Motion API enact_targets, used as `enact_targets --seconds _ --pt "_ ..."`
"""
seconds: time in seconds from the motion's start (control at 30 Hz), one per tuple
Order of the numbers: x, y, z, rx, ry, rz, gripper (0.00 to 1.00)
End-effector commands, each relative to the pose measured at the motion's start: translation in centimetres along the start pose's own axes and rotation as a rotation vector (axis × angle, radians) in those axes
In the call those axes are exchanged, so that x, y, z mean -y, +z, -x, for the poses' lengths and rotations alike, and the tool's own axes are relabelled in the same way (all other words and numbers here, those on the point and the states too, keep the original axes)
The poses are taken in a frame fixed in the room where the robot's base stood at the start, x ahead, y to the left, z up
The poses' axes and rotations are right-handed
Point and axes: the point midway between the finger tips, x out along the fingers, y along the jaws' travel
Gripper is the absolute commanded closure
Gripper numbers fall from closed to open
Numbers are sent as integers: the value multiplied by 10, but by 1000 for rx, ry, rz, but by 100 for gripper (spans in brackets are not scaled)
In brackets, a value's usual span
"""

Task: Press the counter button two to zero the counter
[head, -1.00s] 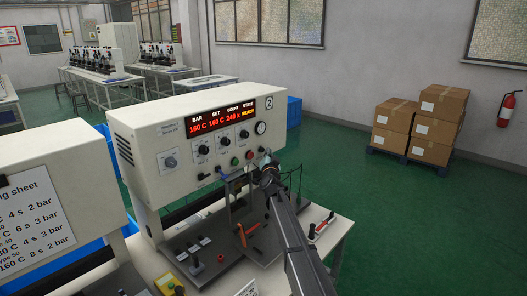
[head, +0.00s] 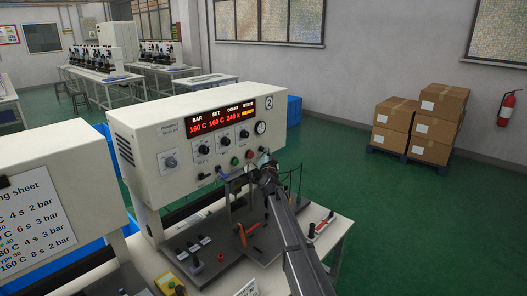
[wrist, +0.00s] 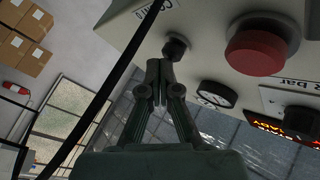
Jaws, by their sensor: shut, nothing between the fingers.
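The white machine marked 2 (head: 268,101) stands on the bench. Its red display (head: 222,119) reads BAR 160 C and SET 160 C, with a count that looks like 240; the state word is small and yellow. In the wrist view a small black button (wrist: 176,48) sits beside a partly cut-off label that seems to read "COUNTER". My gripper (wrist: 160,64) is shut and empty, its tips right at this button; I cannot tell whether they touch it. In the head view my gripper (head: 265,164) is at the panel's lower right and hides the button.
A large red button (wrist: 255,52) and a round gauge (wrist: 215,94) are close to my fingers. A thin black rod or cable (wrist: 106,88) crosses the wrist view on the left. Orange-handled tools (head: 243,234) lie on the machine's base. Stacked boxes (head: 420,122) stand far right.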

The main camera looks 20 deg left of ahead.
Motion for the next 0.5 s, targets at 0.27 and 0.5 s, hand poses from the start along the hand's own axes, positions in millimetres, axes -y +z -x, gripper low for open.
enact_targets --seconds 0.27,0.5 --pt "2 2 -3 1 0 0 100" --pt "4 3 -5 1 0 0 100"
